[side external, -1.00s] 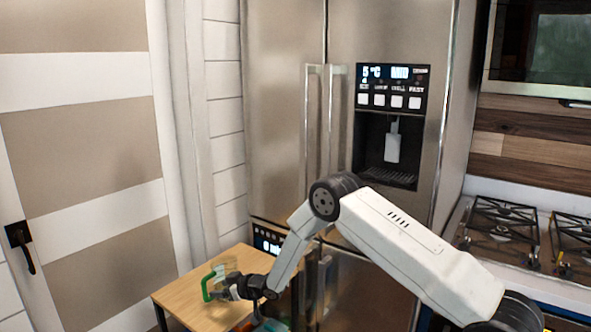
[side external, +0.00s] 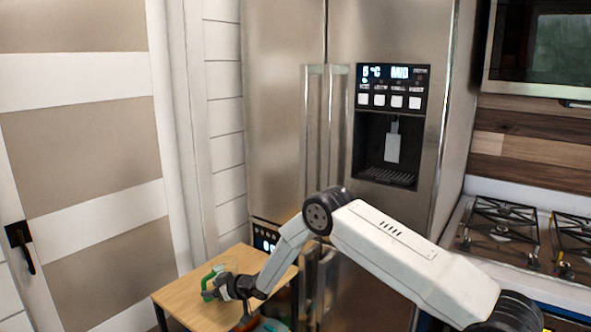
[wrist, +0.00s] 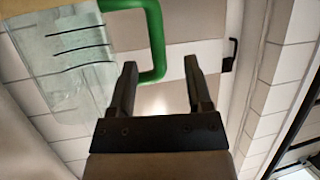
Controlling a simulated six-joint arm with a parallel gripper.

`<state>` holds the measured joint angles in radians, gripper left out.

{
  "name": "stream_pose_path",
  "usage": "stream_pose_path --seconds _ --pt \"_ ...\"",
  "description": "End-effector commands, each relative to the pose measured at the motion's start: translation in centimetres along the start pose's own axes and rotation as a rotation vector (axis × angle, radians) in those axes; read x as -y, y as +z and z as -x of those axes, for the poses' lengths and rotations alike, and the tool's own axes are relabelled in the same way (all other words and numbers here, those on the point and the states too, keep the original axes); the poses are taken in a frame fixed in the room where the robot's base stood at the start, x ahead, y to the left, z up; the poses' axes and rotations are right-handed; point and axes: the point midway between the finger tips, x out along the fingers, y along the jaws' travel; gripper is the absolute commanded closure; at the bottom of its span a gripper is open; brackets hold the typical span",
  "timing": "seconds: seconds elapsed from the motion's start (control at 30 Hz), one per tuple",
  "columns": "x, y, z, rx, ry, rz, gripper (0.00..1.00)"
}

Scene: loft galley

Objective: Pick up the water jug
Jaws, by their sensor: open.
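The water jug has a clear body (wrist: 65,60) with dark level lines and a green handle (wrist: 157,40). In the wrist view it fills the upper left, cut off by the top edge. In the side view the green handle (side external: 207,279) shows above the small wooden table; the clear body is hard to make out there. My gripper (wrist: 160,66) is open, with nothing clamped. In the wrist view the handle's outer bar lies in the gap between the fingertips; I cannot tell how deep. In the side view my gripper (side external: 222,292) is right beside the handle, partly hiding the jug.
The wooden table (side external: 187,292) stands before a steel fridge (side external: 285,130) with a dispenser. A white-and-beige door (side external: 80,130) is at left and a gas stove (side external: 500,225) at right. Blurred coloured items sit low near my wrist, partly hidden.

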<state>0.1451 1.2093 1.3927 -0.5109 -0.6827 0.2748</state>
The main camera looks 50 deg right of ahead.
Motion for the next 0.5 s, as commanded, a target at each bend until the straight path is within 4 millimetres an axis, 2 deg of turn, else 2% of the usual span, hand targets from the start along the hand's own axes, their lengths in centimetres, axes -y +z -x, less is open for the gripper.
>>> stream_pose_path --seconds 0.5 --pt "-0.2 -0.1 -3.6 -0.001 -0.001 0.000 0.36"
